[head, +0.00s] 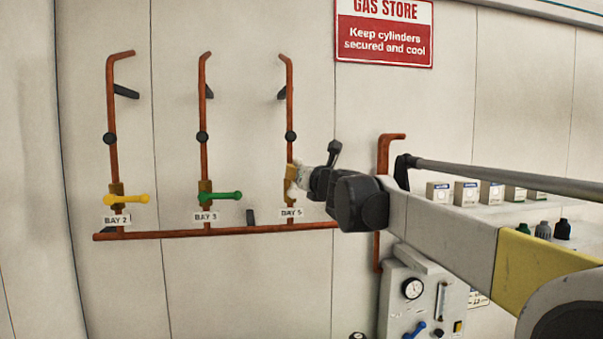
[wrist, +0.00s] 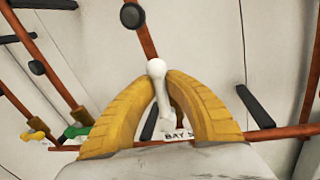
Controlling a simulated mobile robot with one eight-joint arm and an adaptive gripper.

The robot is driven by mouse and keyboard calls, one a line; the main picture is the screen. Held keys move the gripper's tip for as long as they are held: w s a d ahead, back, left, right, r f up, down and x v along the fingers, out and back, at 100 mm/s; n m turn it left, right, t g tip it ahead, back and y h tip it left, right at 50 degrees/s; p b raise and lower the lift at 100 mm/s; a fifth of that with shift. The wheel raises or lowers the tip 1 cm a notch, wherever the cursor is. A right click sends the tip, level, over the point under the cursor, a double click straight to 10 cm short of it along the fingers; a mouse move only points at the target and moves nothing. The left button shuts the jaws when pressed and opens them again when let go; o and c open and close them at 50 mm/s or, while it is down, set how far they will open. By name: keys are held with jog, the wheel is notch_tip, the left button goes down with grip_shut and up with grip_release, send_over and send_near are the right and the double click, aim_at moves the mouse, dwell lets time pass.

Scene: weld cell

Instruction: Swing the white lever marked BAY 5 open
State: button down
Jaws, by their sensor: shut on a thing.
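The white lever (wrist: 161,92) shows in the wrist view between the two yellow fingers of my gripper (wrist: 163,80), which is shut on it. The round white end of the lever stands out above the fingertips. The BAY 5 label (head: 291,213) sits below its valve on the right-hand copper pipe (head: 289,110); the label also shows in part behind the fingers in the wrist view (wrist: 180,135). In the head view my gripper (head: 297,180) is at that valve, and it hides most of the lever. How far the lever is turned is hard to tell.
A yellow lever (head: 126,199) at BAY 2 and a green lever (head: 221,195) at BAY 3 point right on neighbouring pipes. A copper manifold pipe (head: 160,234) runs below. A gauge panel (head: 412,300) and a shelf of small boxes (head: 466,193) are at right.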

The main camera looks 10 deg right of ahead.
jog(key=shift+a+n, duration=0.55)
jog(key=shift+n, duration=0.35)
jog(key=c, duration=1.4)
grip_release()
jog(key=shift+s, duration=0.1)
jog(key=s+d, duration=0.2)
jog(key=s, duration=0.9)
jog(key=shift+s+d, duration=0.15)
jog(key=shift+s, duration=0.2)
